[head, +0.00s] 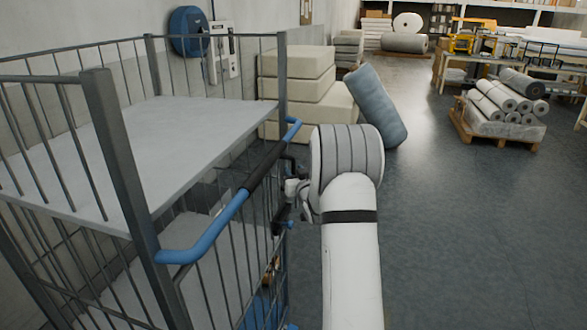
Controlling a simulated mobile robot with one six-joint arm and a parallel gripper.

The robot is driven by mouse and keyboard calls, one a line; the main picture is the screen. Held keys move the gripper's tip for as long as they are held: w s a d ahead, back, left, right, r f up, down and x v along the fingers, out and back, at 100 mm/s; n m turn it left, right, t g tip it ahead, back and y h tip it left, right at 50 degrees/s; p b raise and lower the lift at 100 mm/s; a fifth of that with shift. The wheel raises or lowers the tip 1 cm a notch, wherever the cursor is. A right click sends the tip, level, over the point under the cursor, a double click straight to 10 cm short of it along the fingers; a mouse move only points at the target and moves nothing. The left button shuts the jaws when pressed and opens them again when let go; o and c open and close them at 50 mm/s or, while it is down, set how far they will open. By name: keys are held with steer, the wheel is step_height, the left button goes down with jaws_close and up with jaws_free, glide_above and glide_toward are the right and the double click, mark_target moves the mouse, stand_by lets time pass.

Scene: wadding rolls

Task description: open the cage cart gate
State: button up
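The cage cart (115,155) stands on the left, with dark grey posts, thin bars and a pale shelf inside. A blue handle with a black grip (215,224) runs along its near right side, between two posts. The barred side panel (215,275) below the handle appears to lie in line with those posts; I cannot tell for sure which part is the gate or see its latch clearly. My white arm reaches up from the bottom. My gripper (283,205) is beside the panel, just right of the black grip. Its fingertips are too small and partly hidden to show whether they touch anything.
Cream foam blocks (300,90) and a leaning grey-blue roll (375,105) stand behind the cart. A pallet of rolls (500,115) and worktables are at the back right. The wall is close on the left. The floor (470,240) on the right is clear.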

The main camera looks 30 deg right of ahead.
steer(key=shift+w+d, duration=0.15)
steer(key=shift+w, duration=0.6)
jaws_close()
